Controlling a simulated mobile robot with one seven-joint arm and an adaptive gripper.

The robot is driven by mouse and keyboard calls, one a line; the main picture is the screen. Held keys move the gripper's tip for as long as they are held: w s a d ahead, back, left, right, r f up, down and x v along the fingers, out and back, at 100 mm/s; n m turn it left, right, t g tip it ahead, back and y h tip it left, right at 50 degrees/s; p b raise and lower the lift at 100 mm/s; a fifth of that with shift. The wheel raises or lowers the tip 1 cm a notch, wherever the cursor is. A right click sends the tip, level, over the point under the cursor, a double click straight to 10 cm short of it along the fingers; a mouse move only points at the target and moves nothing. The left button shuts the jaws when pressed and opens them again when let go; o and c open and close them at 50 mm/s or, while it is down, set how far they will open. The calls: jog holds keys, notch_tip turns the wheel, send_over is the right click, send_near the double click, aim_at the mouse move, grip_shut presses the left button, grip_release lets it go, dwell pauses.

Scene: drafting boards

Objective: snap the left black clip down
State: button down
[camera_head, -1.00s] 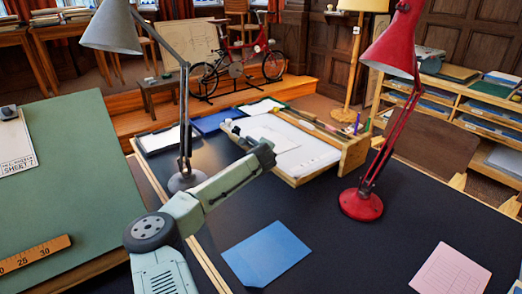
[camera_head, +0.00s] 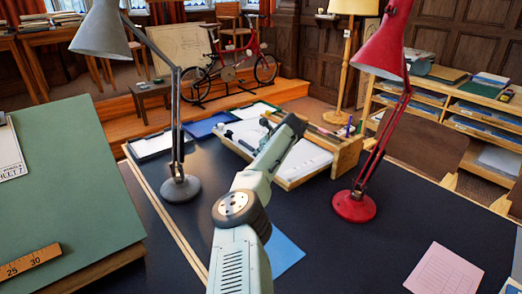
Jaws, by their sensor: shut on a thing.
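I cannot make out a black clip for certain. A white sheet (camera_head: 10,155) marked as a sheet 7 lies on the green drafting board (camera_head: 70,190) at the left. A small dark bit at its top is cut off by the left edge of the view. My arm rises from the bottom centre, bends at its elbow and reaches away over the dark table toward the wooden tray. The end of my arm is turned away behind its own links, and I cannot make out the gripper's fingers or anything in them.
A grey lamp (camera_head: 180,188) stands left of my arm and a red lamp (camera_head: 354,206) right of it. A wooden tray (camera_head: 347,158) with papers lies behind. A blue sheet (camera_head: 284,254) is partly behind my arm; a pink sheet (camera_head: 444,272) lies at right. The dark table (camera_head: 380,250) between them is clear.

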jog(key=shift+w+a+f+g+y, duration=0.15)
jog(key=shift+g+y, duration=0.15)
jog(key=shift+y, duration=0.2)
dwell(0.4)
jog(key=c, duration=1.6)
grip_release()
jog(key=shift+o, duration=0.2)
jog(key=shift+d+r, duration=0.2)
jog(key=shift+s+d+r, duration=0.3)
jog(key=shift+s+r, duration=0.05)
jog(key=shift+s, duration=0.05)
jog(key=v, duration=1)
jog(key=shift+s+r, duration=0.3)
jog(key=shift+r, duration=0.05)
jog(key=shift+f, duration=0.1)
